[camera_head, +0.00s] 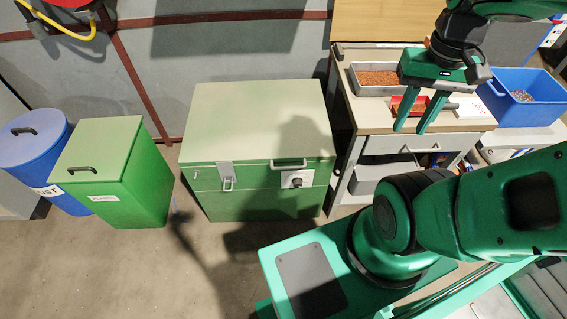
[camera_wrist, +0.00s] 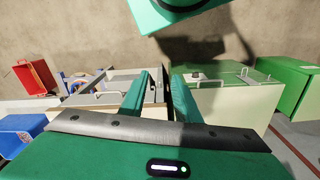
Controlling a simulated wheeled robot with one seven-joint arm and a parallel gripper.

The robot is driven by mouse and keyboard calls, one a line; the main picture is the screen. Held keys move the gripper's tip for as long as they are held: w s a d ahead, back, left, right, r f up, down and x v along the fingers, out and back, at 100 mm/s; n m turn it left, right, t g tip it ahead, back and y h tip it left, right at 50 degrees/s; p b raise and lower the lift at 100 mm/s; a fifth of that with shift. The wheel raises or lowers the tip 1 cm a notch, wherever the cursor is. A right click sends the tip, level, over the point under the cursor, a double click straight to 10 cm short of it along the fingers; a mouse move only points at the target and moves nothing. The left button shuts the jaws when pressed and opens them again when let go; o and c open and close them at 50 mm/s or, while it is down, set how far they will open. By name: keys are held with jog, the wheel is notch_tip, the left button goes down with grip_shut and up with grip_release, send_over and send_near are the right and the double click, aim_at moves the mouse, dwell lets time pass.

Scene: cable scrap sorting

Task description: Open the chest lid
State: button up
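The green chest (camera_head: 256,122) stands on the floor in the middle of the head view, its flat lid shut. A bar handle (camera_head: 288,163) is on the lid's front edge. A metal latch (camera_head: 227,177) hangs at the front left; I cannot tell whether it is fastened. A round dark knob on a white plate (camera_head: 297,181) is below the handle. In the wrist view the chest (camera_wrist: 238,98) is right of the fingers. My gripper (camera_head: 418,123) is open and empty above the workbench, right of the chest and apart from it; its fingers also show in the wrist view (camera_wrist: 157,98).
A lidded green bin (camera_head: 118,170) and a blue drum (camera_head: 35,145) stand left of the chest. The workbench (camera_head: 375,125) holds a grey tray (camera_head: 378,78) and a red tray (camera_head: 412,104). A blue crate (camera_head: 525,95) is farther right. Floor before the chest is clear at left.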

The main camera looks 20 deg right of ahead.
jog(key=w+a+f+n+g+h, duration=0.15)
jog(key=w+f+n, duration=0.3)
jog(key=w, duration=0.55)
jog(key=n+h, duration=0.3)
jog(key=n, duration=0.8)
send_over(286, 167)
jog(key=s+d, duration=0.2)
notch_tip(286, 167, down, 14)
jog(key=w+a+f+n+t, duration=0.1)
jog(key=a+f+n+t, duration=0.1)
jog(key=a+f+n, duration=0.45)
jog(key=d+f, duration=0.1)
jog(key=f, duration=0.3)
jog(key=d+f+m, duration=0.1)
jog(key=f, duration=0.3)
jog(key=w+d+f+m, duration=0.1)
jog(key=f, duration=0.2)
jog(key=shift+d+f+h, duration=0.25)
jog(key=shift+d+f, duration=0.05)
jog(key=shift+f, duration=0.1)
grip_shut()
